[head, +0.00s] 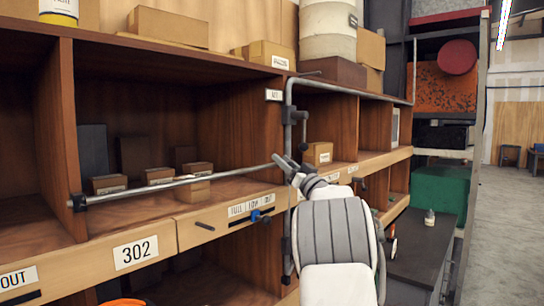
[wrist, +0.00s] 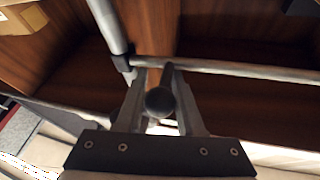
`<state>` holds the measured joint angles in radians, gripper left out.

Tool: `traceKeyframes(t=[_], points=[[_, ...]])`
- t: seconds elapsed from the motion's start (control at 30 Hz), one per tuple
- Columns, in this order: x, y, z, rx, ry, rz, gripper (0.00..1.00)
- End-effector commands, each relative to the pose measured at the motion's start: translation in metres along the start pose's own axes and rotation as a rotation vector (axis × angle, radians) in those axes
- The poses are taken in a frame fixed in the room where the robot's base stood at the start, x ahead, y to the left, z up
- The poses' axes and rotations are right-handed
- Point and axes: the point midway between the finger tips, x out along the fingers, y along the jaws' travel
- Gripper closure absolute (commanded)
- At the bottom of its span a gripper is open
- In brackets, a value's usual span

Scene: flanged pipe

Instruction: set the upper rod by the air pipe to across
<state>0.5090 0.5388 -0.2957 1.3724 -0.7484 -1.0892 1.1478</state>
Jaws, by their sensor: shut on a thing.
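The grey air pipe (head: 288,200) stands upright at the shelf's front edge, beside a small label. By its upper part, a dark bracket (head: 297,115) carries a short thin upper rod (head: 304,131) that hangs down, along the pipe. My gripper (head: 286,162) is in front of the pipe, just below that rod's lower end. In the wrist view my gripper (wrist: 158,98) is shut on a dark round-ended handle (wrist: 160,101), seen end on between the fingers. I cannot tell which rod this handle belongs to. My wrist hides part of the lower pipe.
A long silver bar (head: 175,184) crosses the open shelf bay from a dark bracket at left to near my fingers. A blue slider (head: 256,215) sits on the label strip below. Small boxes (head: 160,176) stand inside the bay. A floor aisle (head: 510,230) lies free at right.

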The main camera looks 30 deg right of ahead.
Motion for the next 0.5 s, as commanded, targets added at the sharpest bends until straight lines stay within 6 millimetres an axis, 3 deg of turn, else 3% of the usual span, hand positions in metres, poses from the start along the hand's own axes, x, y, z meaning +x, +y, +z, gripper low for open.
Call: traceKeyframes(t=[0.2,0.5], points=[[0.0034,0.0119,-0.0016,0.0,0.0,0.0,1.0],[0.0037,0.0135,-0.0035,-0.002,0.003,0.002,1.0]])
